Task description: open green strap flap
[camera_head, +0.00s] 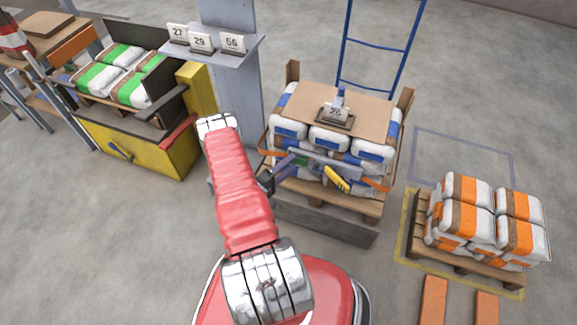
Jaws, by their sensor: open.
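An orange strap (376,185) runs around the stack of blue-marked bags (372,150) on a pallet. A grey bar-like device (322,163) sits at the front of this stack, with a yellow handle (336,179) below it. My gripper (284,170) is open at the left end of the device, in front of the bags. Whether it touches the device is too small to tell.
A cardboard sheet (350,103) with a tag marked 26 (336,112) tops the stack. A grey post with a shelf (225,50) bears number tags. A yellow bin (135,145) stands left, orange-marked bags (468,215) right. A blue frame (380,50) stands behind. Floor at lower left is clear.

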